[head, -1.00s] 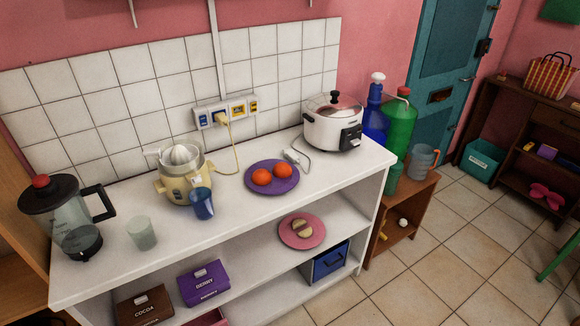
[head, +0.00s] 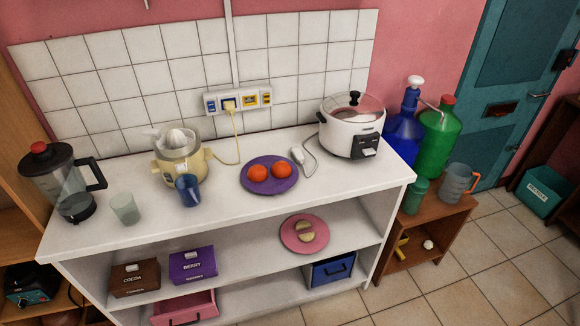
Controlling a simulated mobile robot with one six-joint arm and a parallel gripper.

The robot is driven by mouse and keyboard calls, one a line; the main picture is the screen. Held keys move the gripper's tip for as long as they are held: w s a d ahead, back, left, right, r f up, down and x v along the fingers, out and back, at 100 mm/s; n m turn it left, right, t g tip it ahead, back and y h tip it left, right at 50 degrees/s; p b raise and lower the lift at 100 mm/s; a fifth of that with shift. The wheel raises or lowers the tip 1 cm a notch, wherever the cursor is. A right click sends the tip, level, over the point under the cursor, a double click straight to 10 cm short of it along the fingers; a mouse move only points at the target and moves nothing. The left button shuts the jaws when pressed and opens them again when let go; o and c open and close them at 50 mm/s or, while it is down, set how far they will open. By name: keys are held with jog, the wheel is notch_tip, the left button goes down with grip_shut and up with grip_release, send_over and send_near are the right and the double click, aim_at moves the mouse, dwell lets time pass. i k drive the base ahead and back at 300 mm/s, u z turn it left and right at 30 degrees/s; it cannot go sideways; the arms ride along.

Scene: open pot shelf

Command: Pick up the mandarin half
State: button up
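The plate is on the open shelf under the white countertop, right of the middle. The pieces are too small to tell clearly whether they are mandarin halves. My gripper is not in view.
The white countertop (head: 235,220) overhangs the shelf. On it stand a blender (head: 58,180), a yellow juicer (head: 180,165), a blue cup (head: 188,190), a clear glass (head: 124,208) and a rice cooker (head: 350,128). Purple and brown boxes (head: 192,265) share the shelf. Tiled floor is open at right.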

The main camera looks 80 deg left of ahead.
aim_at(280, 169)
jog(key=u, duration=0.1)
jog(key=i, duration=0.95)
jog(key=u, duration=1.4)
jog(key=k, duration=0.3)
jog(key=u, duration=2.6)
